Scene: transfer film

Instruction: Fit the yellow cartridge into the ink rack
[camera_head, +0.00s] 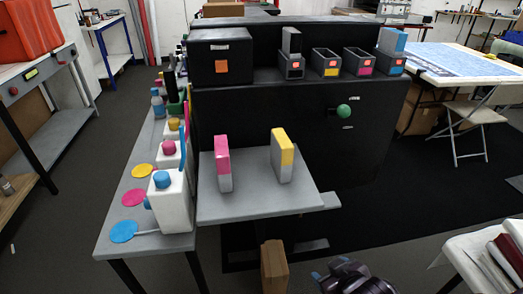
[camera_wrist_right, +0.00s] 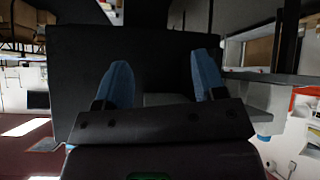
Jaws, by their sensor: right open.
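The yellow cartridge (camera_head: 282,156) stands upright on the grey shelf (camera_head: 255,208) at the front of a black machine, its lower part pale. The ink rack on top of the machine has several small dark holders. The yellow-marked holder (camera_head: 326,63) looks empty, as does the magenta-marked holder (camera_head: 358,62). A grey cartridge (camera_head: 292,41) stands in the left holder and a blue one (camera_head: 392,42) in the right holder. My right gripper (camera_head: 328,269) is low at the bottom, clear of the shelf. Its blue fingers (camera_wrist_right: 162,76) are apart with nothing between them. My left gripper is not in view.
A magenta cartridge (camera_head: 222,160) stands left of the yellow one. White ink bottles (camera_head: 168,200) line a side bench at left. A green knob (camera_head: 344,110) sticks out of the machine's front. A cardboard box (camera_head: 273,267) is below the shelf.

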